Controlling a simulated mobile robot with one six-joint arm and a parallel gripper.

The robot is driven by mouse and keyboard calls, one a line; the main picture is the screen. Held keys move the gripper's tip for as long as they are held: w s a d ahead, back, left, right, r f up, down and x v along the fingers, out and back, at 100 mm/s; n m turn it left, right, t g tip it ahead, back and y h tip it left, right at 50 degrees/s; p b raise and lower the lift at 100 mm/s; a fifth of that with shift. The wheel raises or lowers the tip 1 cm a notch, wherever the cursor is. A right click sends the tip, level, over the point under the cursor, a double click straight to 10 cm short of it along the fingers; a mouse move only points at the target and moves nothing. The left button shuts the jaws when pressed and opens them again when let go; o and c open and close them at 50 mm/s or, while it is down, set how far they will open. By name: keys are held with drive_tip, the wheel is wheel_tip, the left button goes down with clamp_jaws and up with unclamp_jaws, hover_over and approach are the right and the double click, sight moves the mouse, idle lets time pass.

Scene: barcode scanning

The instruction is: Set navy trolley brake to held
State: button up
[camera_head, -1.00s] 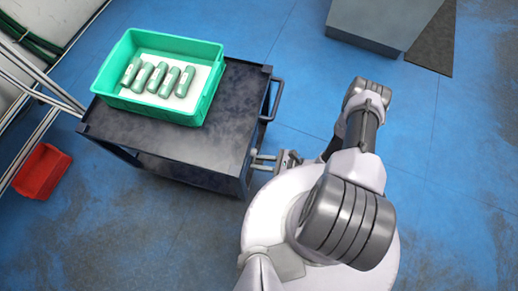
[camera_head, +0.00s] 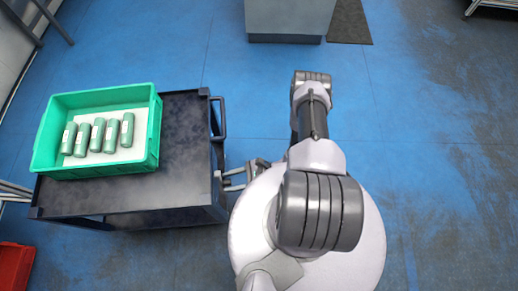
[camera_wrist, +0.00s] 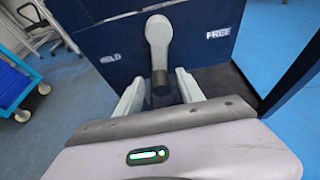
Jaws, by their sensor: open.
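The navy trolley (camera_head: 185,140) stands left of my body in the head view, with a dark top and a side handle. In the wrist view its navy side panel (camera_wrist: 85,12) fills the upper middle. A grey brake lever (camera_wrist: 158,45) hangs roughly straight down from its rounded upper end, between the HELD label (camera_wrist: 110,57) at left and the FREE label (camera_wrist: 217,33) at right. My gripper (camera_wrist: 160,88) is open, with one pale finger on each side of the lever's dark lower end. Contact cannot be told. In the head view my gripper (camera_head: 234,178) is beside the trolley's right side.
A green crate (camera_head: 154,150) with several green cylinders sits on the trolley. A red bin (camera_head: 14,265) lies on the floor at lower left. A grey cabinet (camera_head: 290,18) stands at the back. A blue cart (camera_wrist: 14,85) shows at left. Blue floor is clear at right.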

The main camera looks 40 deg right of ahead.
drive_tip(key=p+v, duration=0.3)
drive_tip(key=v, duration=1.2)
drive_tip(key=shift+s+d, duration=0.25)
drive_tip(key=shift+d, duration=0.1)
drive_tip(key=shift+r, duration=0.1)
drive_tip(key=shift+c, duration=0.5)
